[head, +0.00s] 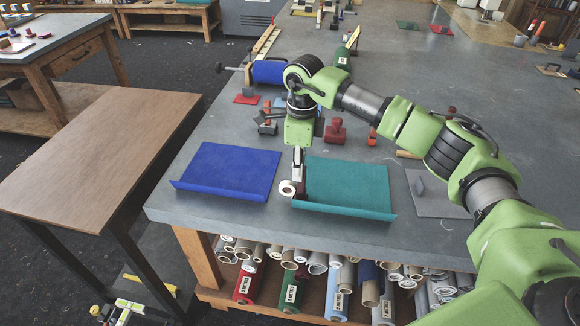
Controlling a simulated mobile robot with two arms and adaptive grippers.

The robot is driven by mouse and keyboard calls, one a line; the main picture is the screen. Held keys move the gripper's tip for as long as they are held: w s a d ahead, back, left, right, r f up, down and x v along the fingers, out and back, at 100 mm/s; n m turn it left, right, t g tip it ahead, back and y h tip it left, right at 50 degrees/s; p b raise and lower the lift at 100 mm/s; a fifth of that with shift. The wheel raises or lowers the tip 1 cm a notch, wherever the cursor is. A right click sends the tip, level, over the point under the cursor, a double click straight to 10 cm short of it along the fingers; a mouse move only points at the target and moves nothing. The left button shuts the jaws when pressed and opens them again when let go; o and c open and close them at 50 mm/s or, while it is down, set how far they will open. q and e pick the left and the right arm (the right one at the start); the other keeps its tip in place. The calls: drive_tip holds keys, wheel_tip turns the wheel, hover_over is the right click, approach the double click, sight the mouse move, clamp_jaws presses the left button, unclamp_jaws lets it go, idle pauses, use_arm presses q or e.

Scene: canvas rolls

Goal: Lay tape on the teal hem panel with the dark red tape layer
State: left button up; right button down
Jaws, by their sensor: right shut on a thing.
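The teal hem panel (350,185) lies flat on the grey table, with its front edge turned up. My right gripper (298,164) points down at the panel's left edge. It is shut on the dark red tape layer (303,188), which carries a white tape roll (287,188) on its left side. The tape layer is at the front left corner of the panel. The gripper partly hides it, and I cannot tell whether it touches the panel. No laid strip of tape can be made out. My left gripper is not in view.
A blue hem panel (228,171) lies to the left. A grey plate with a handle (432,193) lies to the right. A red tool (335,131) and small tools stand behind the teal panel. A blue roll (270,72) lies farther back. Rolls fill the shelf below.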

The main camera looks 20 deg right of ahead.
drive_tip(key=shift+d, duration=0.1)
drive_tip(key=shift+s+d, duration=0.4)
drive_tip(key=shift+d, duration=0.25)
drive_tip(key=shift+s+d, duration=0.4)
drive_tip(key=shift+d, duration=0.2)
drive_tip(key=shift+s+d+b, duration=0.2)
drive_tip(key=shift+s+d, duration=0.2)
drive_tip(key=shift+d, duration=0.25)
drive_tip(key=shift+s+d+b, duration=0.15)
drive_tip(key=shift+s+d, duration=0.25)
drive_tip(key=shift+d, duration=0.25)
drive_tip(key=d, duration=0.1)
drive_tip(key=s+d, duration=0.1)
drive_tip(key=shift+s+d, duration=0.3)
drive_tip(key=shift+b, duration=0.3)
